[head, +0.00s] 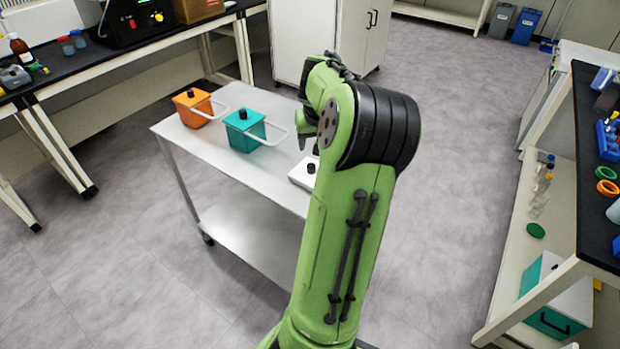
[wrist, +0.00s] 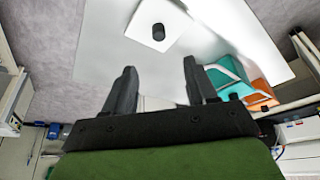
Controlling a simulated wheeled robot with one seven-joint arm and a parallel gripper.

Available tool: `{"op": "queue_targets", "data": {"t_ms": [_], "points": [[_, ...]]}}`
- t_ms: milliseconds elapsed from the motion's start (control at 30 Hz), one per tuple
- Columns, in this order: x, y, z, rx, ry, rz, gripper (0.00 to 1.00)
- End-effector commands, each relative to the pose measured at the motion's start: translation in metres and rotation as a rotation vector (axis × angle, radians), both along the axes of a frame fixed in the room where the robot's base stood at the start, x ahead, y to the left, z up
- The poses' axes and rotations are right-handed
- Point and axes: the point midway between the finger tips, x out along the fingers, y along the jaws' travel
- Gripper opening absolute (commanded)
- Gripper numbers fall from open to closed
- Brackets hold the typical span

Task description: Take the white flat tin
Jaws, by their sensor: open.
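The white flat tin (head: 301,173) with a black knob sits on the steel cart, partly hidden behind my green arm in the head view. In the wrist view the tin (wrist: 139,32) shows its white lid and black knob, beyond my fingertips. My gripper (wrist: 160,70) is open and empty, its two dark fingers apart, with a clear gap to the tin. In the head view my gripper (head: 306,140) is above the cart, largely hidden by my own wrist.
On the cart (head: 200,147), a teal box (head: 240,136) and an orange box (head: 187,112) with white handles stand left of the tin. Lab benches are at left and right. A white cabinet (head: 300,40) stands behind the cart. The floor around the cart is open.

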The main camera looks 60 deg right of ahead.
Motion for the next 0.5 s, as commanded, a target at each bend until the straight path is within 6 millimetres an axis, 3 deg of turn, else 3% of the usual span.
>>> {"op": "queue_targets", "data": {"t_ms": [33, 200, 367, 500], "points": [[0.003, -0.004, -0.018, 0.005, -0.002, 0.000, 0.57], [0.012, -0.016, -0.055, 0.004, 0.000, -0.001, 0.57], [0.017, -0.023, -0.072, 0.002, 0.000, -0.001, 0.57], [0.022, -0.028, -0.098, 0.003, -0.001, 0.000, 0.57]]}}
